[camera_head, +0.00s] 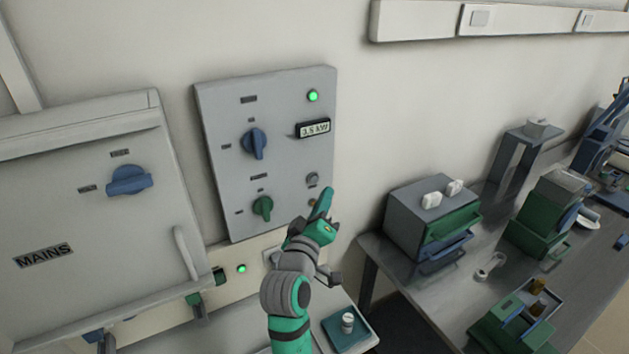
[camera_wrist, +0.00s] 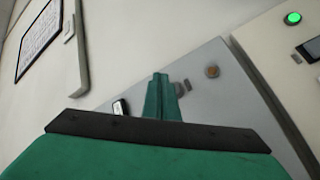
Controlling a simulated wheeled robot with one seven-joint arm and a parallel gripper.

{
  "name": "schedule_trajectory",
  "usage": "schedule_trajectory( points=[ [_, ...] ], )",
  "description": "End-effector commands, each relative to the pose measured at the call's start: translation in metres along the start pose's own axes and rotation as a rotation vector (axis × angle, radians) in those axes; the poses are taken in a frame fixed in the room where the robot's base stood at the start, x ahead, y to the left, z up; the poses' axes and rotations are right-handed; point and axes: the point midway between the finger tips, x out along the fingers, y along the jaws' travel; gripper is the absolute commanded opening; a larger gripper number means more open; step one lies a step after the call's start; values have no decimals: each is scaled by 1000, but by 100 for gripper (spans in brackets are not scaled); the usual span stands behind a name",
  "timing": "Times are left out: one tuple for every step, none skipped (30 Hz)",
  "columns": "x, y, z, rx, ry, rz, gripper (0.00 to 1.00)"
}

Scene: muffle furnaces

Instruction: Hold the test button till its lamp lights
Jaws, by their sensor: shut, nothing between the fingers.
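A grey control panel (camera_head: 215,130) hangs on the wall in the head view. A round grey button (camera_head: 312,179) is on its right side, just above my fingertips. I cannot read which control is marked test. My gripper (camera_head: 324,204) is shut and empty, its tips pointing up in front of the panel's lower right. In the wrist view the shut fingers (camera_wrist: 161,97) stand before a grey surface. A small brown, unlit round lamp (camera_wrist: 213,71) shows to their right, with a partly hidden grey part beside the tips. I cannot tell whether the tips touch anything.
A MAINS cabinet (camera_head: 85,215) stands left. A bench (camera_head: 410,275) with boxes is right. A tray (camera_head: 358,335) lies below my arm.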

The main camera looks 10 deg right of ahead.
Motion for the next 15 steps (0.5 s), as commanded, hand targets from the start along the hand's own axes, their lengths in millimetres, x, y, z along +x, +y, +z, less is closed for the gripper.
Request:
schedule_trajectory(
  points=[
    [-3,2,3,1,-1,0,0],
    [-5,3,4,1,-1,0,0],
    [-7,5,6,1,-1,-1,0],
    [-9,6,7,2,0,-1,0],
    [-10,7,7,2,0,0,0],
    [-12,8,8,1,0,0,0],
    [-13,9,9,1,0,0,0],
    [-13,9,10,1,0,0,0],
    [-14,10,10,0,0,-1,0],
    [-14,10,10,0,0,-1,0],
    [-14,10,10,0,0,-1,0],
    [-14,10,10,0,0,-1,0],
    [-14,10,10,0,0,-1,0],
    [-14,10,10,0,0,-1,0],
    [-14,10,10,0,0,-1,0]
  ],
)
